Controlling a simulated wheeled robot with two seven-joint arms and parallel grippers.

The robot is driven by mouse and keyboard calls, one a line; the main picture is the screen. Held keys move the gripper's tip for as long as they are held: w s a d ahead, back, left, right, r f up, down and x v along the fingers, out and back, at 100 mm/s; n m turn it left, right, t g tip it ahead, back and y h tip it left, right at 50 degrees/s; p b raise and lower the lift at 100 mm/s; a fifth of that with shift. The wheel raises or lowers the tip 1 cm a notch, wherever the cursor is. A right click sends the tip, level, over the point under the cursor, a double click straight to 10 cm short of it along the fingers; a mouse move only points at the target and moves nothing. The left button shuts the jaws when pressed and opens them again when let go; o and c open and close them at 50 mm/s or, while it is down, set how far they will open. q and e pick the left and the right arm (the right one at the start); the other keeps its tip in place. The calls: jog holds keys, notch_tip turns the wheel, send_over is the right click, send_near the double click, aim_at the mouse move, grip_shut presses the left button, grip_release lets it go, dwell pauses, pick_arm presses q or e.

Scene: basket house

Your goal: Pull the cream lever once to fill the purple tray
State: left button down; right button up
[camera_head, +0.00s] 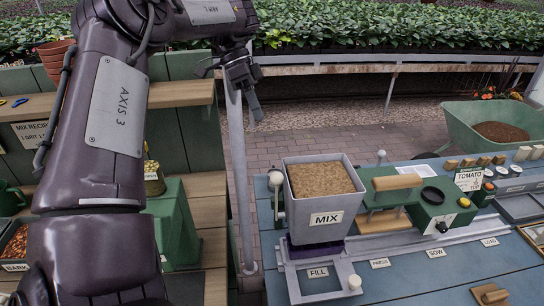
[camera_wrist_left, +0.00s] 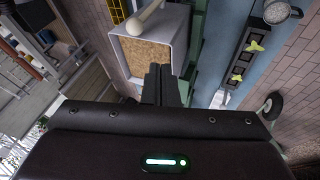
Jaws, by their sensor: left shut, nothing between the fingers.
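A grey hopper (camera_head: 321,218) labelled MIX, full of brown mix, stands on the bench; the wrist view shows it from above (camera_wrist_left: 182,38). A cream-knobbed lever (camera_head: 276,182) stands at its left side, and a pale rod with a rounded end (camera_wrist_left: 147,20) crosses the hopper's edge in the wrist view. The purple tray (camera_head: 315,249) sits under the hopper, mostly hidden by it, above the FILL label. My left gripper (camera_head: 252,100) is shut and empty, raised behind and left of the hopper, apart from the lever. Its fingers (camera_wrist_left: 163,82) are together in the wrist view. My right gripper is not visible.
A rail runs right past PRESS, SOW and LOAD labels. A green wheelbarrow (camera_head: 470,125) stands behind.

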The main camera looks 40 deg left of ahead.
pick_arm(q)
jog(key=s+d+f, duration=0.2)
jog(key=d+f, duration=0.5)
jog(key=f, duration=0.2)
jog(key=shift+s+d, duration=0.2)
jog(key=shift+d, duration=0.1)
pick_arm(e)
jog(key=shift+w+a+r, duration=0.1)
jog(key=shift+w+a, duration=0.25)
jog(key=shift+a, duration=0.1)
pick_arm(q)
jog(key=shift+f, duration=0.15)
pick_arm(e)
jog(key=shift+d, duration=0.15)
